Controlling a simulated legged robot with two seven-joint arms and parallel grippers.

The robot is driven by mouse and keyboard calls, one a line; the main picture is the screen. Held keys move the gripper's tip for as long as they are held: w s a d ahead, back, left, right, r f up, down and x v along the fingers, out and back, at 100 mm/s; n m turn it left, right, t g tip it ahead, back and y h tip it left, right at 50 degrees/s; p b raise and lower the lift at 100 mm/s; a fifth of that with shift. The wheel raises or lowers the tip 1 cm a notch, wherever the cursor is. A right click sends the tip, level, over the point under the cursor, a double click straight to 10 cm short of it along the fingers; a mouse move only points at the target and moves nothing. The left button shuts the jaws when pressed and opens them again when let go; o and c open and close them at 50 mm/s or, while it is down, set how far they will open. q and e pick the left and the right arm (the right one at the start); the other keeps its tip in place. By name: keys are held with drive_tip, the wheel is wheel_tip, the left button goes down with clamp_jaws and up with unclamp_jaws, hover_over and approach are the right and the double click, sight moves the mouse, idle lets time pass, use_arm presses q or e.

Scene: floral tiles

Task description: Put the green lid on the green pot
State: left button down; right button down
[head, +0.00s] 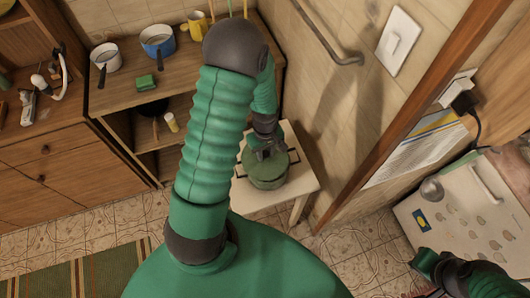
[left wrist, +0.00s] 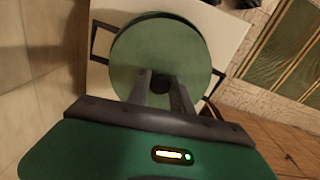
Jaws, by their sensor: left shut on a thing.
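The green pot (head: 268,181) stands on a small white table (head: 308,180) beside the tiled wall. My left gripper (head: 264,152) reaches down over it and is shut on the knob of the green lid. In the left wrist view my left gripper (left wrist: 162,84) has its fingers at the dark knob in the middle of the round green lid (left wrist: 187,48). The lid covers the pot's opening from above, and the pot's dark handles (left wrist: 101,40) stick out on both sides. I cannot tell whether the lid touches the rim. My right gripper (head: 432,266) shows only partly at the lower right.
A wooden shelf unit (head: 120,98) at the left carries a white pot (head: 106,57), a blue pot (head: 157,41) and a green sponge (head: 146,83). A wall rail (head: 330,42) is close to my left arm. A white fridge (head: 455,213) stands at the right.

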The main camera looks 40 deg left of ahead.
sight(265, 153)
use_arm(q)
drive_tip(key=c, duration=1.2)
unclamp_jaws()
drive_tip(key=shift+s+d+f, duration=0.3)
drive_tip(key=shift+s+f, duration=0.1)
drive_tip(key=shift+o, duration=0.7)
drive_tip(key=shift+w, duration=0.1)
use_arm(e)
drive_tip(key=shift+w+d+f, duration=0.15)
drive_tip(key=shift+f, duration=0.1)
use_arm(q)
drive_tip(key=r, duration=0.6)
drive_tip(key=a+r+p, duration=0.1)
drive_tip(key=r, duration=0.2)
drive_tip(key=shift+w, duration=0.35)
wheel_tip(265, 153, up, 8)
drive_tip(key=d, duration=0.1)
drive_tip(key=shift+r+p, duration=0.25)
drive_tip(key=shift+p, duration=0.05)
use_arm(e)
drive_tip(key=shift+a+r, duration=0.25)
drive_tip(key=shift+r, duration=0.6)
